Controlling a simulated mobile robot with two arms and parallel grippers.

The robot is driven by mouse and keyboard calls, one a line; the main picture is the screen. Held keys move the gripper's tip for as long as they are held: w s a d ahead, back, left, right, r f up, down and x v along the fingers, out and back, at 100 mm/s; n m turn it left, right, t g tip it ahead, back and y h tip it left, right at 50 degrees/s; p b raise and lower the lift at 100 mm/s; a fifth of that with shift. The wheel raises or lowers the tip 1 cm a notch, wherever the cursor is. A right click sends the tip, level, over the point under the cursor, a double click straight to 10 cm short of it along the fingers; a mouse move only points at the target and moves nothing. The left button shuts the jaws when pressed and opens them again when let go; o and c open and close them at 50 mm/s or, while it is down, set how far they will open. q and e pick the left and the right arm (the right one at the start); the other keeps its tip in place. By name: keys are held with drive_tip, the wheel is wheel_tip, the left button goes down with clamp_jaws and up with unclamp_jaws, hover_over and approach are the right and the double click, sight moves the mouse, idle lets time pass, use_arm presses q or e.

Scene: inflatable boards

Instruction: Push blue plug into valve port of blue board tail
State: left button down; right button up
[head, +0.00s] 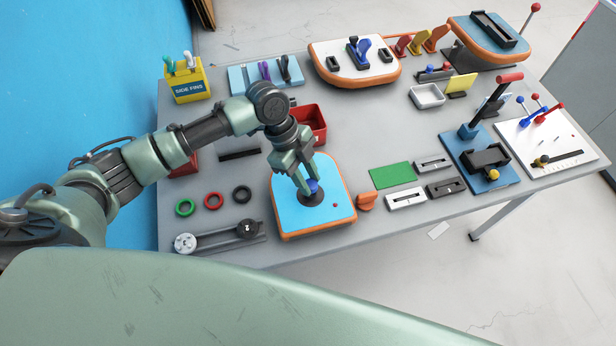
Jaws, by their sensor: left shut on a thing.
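The blue board tail (290,218) lies on the grey table in front of me, with a light blue top and an orange rim. A dark round valve port (312,199) is on its top. My left gripper (309,185) points down over the port from above, shut on the blue plug (314,187). The plug is at the port; I cannot tell how deep it sits, as the fingers partly hide it. A small red dot shows on the board right of the port. My right gripper is not in view.
Green, red and black rings (213,200) lie left of the board, above a pulley-like device (218,236). A red bin (311,122) stands behind it. An orange piece (366,201) and a green mat (391,175) lie to the right. A white board (330,51) stands at the back.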

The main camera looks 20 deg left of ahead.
use_arm(q)
drive_tip(key=shift+f+b, duration=0.75)
drive_tip(key=shift+f, duration=0.55)
drive_tip(key=c, duration=1)
unclamp_jaws()
drive_tip(key=shift+o, duration=0.2)
drive_tip(key=b+v, duration=0.2)
drive_tip(key=v, duration=0.6)
drive_tip(key=shift+d+f, duration=0.1)
drive_tip(key=shift+d, duration=0.1)
